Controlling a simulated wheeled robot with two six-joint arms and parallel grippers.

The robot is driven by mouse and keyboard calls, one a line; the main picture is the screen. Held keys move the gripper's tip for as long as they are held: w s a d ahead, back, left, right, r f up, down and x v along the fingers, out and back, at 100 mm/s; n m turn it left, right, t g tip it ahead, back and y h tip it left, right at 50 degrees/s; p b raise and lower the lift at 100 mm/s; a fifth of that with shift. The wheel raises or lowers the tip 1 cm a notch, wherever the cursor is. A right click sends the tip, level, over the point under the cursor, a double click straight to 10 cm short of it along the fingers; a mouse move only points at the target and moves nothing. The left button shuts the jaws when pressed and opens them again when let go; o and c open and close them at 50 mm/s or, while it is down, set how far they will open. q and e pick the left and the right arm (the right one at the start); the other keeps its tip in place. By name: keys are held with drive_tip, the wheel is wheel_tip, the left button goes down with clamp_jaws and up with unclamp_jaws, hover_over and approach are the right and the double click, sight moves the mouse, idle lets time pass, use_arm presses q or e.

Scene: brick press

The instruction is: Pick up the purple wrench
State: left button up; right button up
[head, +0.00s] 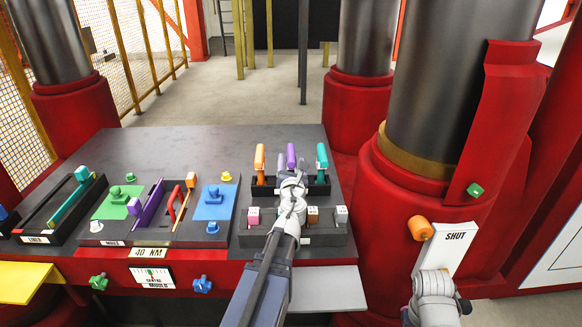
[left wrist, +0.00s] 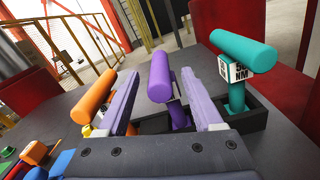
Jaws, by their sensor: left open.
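The purple wrench (head: 291,154) stands upright in a dark rack (head: 262,188) between an orange wrench (head: 259,160) and a teal wrench (head: 322,158). In the left wrist view, the purple wrench (left wrist: 161,78) shows its thick rounded handle at the top and a narrower shaft below. My left gripper (head: 292,165) is at the rack, open. Its two fingers (left wrist: 166,100) lie either side of the purple wrench, with a gap visible on the right. Contact cannot be told. Part of the rack is hidden behind my gripper. My right arm's wrist (head: 436,300) is at the lower right; its jaws cannot be made out.
Left of the rack is a tray (head: 130,243) with a green block, a purple bar, a red handle and a blue block. A block with coloured cubes (head: 320,239) sits in front of the rack. A white SHUT plate (head: 448,243) and thick red-based columns stand right.

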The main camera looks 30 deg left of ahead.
sight(291, 155)
use_arm(q)
drive_tip(key=x, duration=0.4)
drive_tip(key=shift+w, duration=0.2)
drive_tip(key=shift+s+r, duration=0.1)
clamp_jaws()
idle(0.5)
